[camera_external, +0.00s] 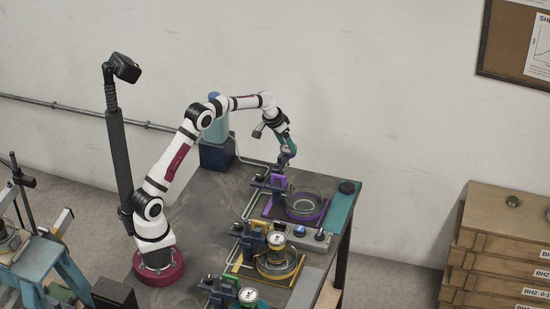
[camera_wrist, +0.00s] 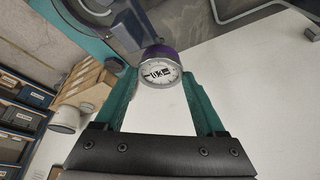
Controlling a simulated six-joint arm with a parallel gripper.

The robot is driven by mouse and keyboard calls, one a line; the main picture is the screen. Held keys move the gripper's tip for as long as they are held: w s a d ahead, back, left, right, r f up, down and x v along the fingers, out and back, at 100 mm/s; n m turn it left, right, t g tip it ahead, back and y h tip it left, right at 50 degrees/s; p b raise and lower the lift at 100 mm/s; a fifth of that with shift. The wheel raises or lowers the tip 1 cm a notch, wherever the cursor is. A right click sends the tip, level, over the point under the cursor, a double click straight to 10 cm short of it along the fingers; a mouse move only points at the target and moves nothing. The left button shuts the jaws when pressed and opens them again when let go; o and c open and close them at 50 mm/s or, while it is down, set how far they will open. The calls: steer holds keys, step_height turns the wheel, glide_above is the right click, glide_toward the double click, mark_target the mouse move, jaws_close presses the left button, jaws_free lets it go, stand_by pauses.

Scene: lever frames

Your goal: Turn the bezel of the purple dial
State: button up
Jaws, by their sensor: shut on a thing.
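The purple dial (camera_wrist: 160,70) shows in the wrist view as a round white face with dark markings and a purple bezel around its upper edge. My gripper (camera_wrist: 161,80) has teal fingers, one on each side of the dial, shut on the bezel. In the external view my gripper (camera_external: 287,152) reaches down at the far end of the bench to the purple dial (camera_external: 285,158). The dial's face is too small to read there. The purple stand (camera_external: 276,181) is just below, beside a round glass dish (camera_external: 305,204) with a purple base.
A yellow-framed station with a dial (camera_external: 277,240) and a green-topped dial (camera_external: 248,296) stand nearer along the bench (camera_external: 215,210). A grey control box (camera_external: 309,237) with knobs lies between the purple and yellow stations.

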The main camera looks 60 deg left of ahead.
steer(key=o, duration=1.3)
steer(key=v, duration=1.5)
steer(key=shift+s+d+r, duration=0.1)
steer(key=shift+s+r, duration=0.1)
steer(key=shift+r, duration=0.15)
